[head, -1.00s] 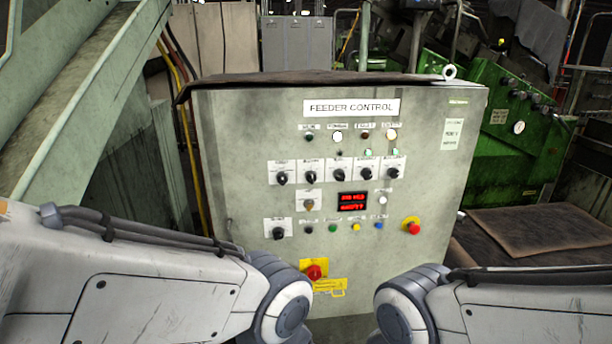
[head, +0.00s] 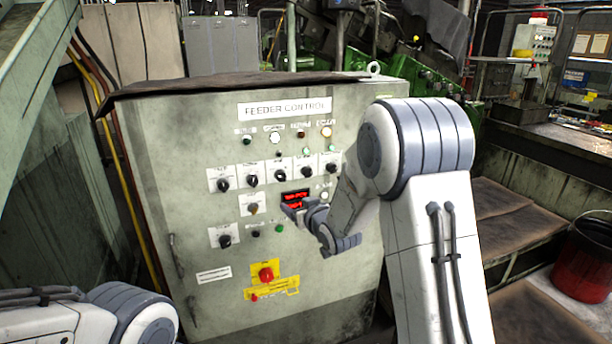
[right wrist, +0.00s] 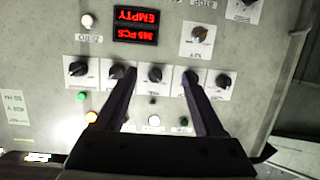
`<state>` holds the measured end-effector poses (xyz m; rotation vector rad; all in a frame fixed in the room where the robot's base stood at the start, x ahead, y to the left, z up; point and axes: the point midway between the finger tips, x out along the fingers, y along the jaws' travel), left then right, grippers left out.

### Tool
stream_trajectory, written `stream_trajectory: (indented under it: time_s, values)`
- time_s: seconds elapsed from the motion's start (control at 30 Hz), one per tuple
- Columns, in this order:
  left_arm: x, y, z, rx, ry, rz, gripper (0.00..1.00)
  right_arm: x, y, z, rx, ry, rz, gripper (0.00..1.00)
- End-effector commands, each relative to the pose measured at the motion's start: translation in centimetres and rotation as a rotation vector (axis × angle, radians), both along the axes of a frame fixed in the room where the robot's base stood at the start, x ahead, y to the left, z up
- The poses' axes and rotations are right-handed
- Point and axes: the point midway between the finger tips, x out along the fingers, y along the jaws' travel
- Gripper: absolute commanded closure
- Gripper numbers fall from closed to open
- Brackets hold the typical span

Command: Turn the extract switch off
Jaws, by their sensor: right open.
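The feeder control cabinet (head: 215,120) stands ahead with a row of several black rotary switches, including its middle switch (head: 281,175). The switch labels are too small or blurred to read, so I cannot tell which one is the extract switch. My right gripper (head: 288,208) is in front of the panel, near the red display (head: 295,197), and hides part of the lower button row. In the right wrist view, upside down, the open fingers (right wrist: 158,72) appear on either side of the middle switch (right wrist: 155,75); contact cannot be told. My left gripper is out of view.
Below are a lower-left black knob (head: 224,241) and a red switch on a yellow plate (head: 265,274). A red bucket (head: 585,262) stands at the far right.

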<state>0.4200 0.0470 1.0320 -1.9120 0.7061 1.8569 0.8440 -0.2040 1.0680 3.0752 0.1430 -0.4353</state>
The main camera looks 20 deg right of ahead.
Motion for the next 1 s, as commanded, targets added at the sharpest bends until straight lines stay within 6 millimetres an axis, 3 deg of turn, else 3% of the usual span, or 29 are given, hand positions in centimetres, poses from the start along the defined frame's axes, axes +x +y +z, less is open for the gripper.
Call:
stream_trajectory:
  time_s: [0.03, 0.1, 0.3, 0.47, 0.8, 1.0]
  values:
    - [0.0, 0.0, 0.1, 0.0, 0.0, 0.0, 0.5, 0.9, -2.5, 0.0, 0.011, -0.06, -0.025, 0.29]
    - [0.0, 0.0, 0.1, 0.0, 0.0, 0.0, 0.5, 1.6, -4.8, 0.5, 0.022, -0.142, -0.041, 0.29]
    - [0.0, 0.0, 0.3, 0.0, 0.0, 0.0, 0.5, 2.3, -7.9, 1.5, 0.036, -0.269, -0.057, 0.29]
    - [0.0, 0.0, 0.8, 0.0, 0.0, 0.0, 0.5, 3.7, -8.0, 1.7, 0.037, -0.282, -0.056, 0.29]
    - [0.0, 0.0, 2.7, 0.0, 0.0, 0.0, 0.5, 9.7, -7.7, 1.8, 0.038, -0.282, -0.056, 0.29]
    - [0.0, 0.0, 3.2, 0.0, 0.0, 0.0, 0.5, 11.9, -7.7, 1.7, 0.037, -0.28, -0.057, 0.29]
